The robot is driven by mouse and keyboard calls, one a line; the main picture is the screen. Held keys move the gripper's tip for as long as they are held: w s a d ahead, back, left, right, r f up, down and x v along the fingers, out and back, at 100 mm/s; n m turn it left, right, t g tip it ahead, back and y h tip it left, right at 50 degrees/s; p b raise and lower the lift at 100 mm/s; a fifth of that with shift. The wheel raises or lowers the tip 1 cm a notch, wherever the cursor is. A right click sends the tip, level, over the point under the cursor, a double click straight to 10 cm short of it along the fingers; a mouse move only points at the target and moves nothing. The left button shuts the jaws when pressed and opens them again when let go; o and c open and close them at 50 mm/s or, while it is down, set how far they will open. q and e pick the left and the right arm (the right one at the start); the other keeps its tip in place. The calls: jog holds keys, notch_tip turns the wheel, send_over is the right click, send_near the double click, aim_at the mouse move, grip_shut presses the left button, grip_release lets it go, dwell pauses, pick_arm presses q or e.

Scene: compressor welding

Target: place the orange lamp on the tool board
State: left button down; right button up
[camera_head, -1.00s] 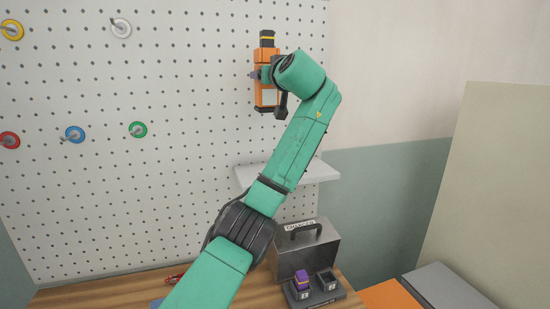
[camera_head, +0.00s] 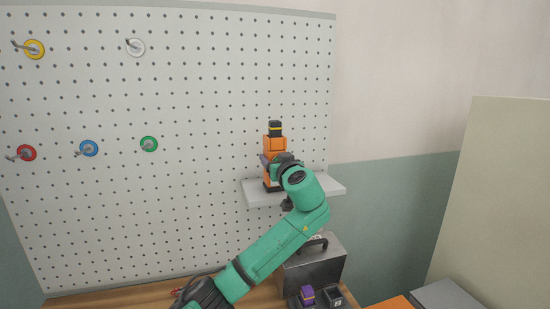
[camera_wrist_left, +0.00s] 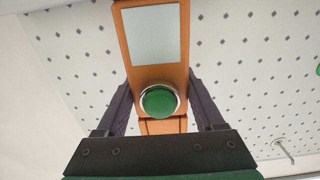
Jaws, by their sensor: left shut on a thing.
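The orange lamp (camera_head: 275,144) is upright, with a black top and dark base, in front of the white pegboard tool board (camera_head: 200,200). Its base overlaps the white shelf (camera_head: 328,188) on the board; I cannot tell whether it touches. My left gripper (camera_head: 270,162) is shut on the lamp's body, partly hidden by my green arm. In the left wrist view, the lamp (camera_wrist_left: 174,80) shows a pale panel and a green button, with the dark fingers on both sides of its body. My right gripper is not in view.
Yellow, white, red, blue and green rings (camera_head: 149,144) hang on hooks at the board's left. Below the shelf, a grey toolbox (camera_head: 325,268) and a small holder with a purple block (camera_head: 307,295) stand on the wooden bench (camera_head: 125,297). A beige panel (camera_head: 500,190) stands right.

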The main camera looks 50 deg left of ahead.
pick_arm(q)
jog(key=shift+f, duration=0.1)
jog(key=shift+c, duration=0.6)
grip_release()
jog(key=shift+d, duration=0.1)
jog(key=shift+o, duration=0.6)
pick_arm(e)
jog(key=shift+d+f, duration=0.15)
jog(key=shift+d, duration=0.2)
pick_arm(q)
jog(key=shift+r, duration=0.3)
jog(key=b+v, duration=0.2)
jog(key=f+b+v, duration=0.1)
jog(key=v, duration=0.2)
jog(key=shift+s+d+b, duration=0.1)
jog(key=shift+d+b, duration=0.1)
jog(key=shift+b, duration=0.15)
jog(key=b+v, duration=0.2)
jog(key=v, duration=0.4)
jog(key=shift+s+d+r, duration=0.2)
jog(key=shift+d+r, duration=0.05)
jog(key=shift+r, duration=0.15)
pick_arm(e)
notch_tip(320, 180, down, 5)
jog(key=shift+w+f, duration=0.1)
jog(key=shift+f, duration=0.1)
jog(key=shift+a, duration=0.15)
